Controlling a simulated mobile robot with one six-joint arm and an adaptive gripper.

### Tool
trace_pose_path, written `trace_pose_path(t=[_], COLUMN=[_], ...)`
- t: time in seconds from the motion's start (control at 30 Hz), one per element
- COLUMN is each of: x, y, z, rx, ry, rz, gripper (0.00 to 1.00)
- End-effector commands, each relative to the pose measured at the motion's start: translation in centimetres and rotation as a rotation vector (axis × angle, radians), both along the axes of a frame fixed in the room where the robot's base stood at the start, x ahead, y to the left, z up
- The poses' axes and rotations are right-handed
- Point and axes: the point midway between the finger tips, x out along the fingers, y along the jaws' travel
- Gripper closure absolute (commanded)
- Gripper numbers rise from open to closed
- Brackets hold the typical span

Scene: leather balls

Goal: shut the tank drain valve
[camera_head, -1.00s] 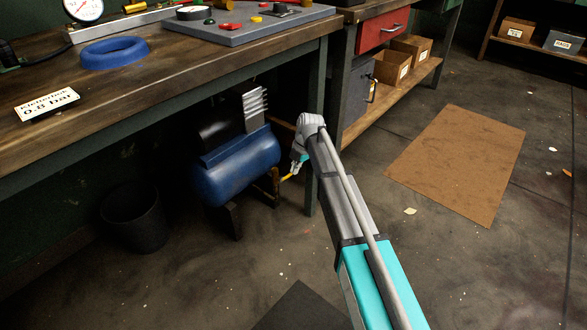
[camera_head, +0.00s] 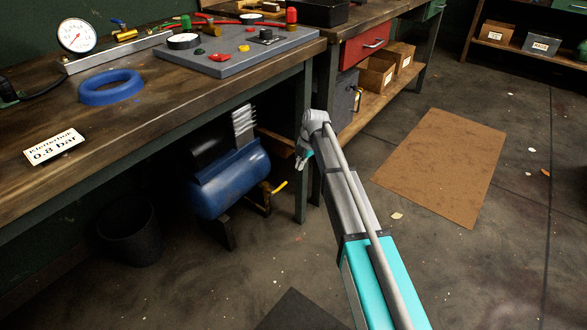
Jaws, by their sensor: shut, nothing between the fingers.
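The blue tank (camera_head: 232,183) stands under the workbench. Its drain valve (camera_head: 266,196) is a small dark brass fitting at the tank's lower right, with a short yellow lever (camera_head: 280,187) pointing right and slightly up. My gripper (camera_head: 299,166) is small and partly hidden at the end of my arm. It is up and to the right of the lever, apart from it, shut and empty. How the lever sits relative to the pipe is too small to tell.
The workbench (camera_head: 150,120) overhangs the tank, and its leg (camera_head: 301,190) stands close by my gripper. A black bin (camera_head: 128,232) is left of the tank. A brown mat (camera_head: 440,165) lies on open floor at right. A blue ring (camera_head: 110,88) lies on the bench.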

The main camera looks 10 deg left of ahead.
Motion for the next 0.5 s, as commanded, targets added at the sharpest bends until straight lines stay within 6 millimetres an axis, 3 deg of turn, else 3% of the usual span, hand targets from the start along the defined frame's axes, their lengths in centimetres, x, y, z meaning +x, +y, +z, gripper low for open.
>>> trace_pose_path(t=[0.2,0.5], x=[1.6,2.3], y=[-1.4,-2.2], z=[1.9,2.5], rx=[0.0,0.0], ry=[0.0,0.0], rz=[-0.001,-0.001], gripper=[1.0,1.0])
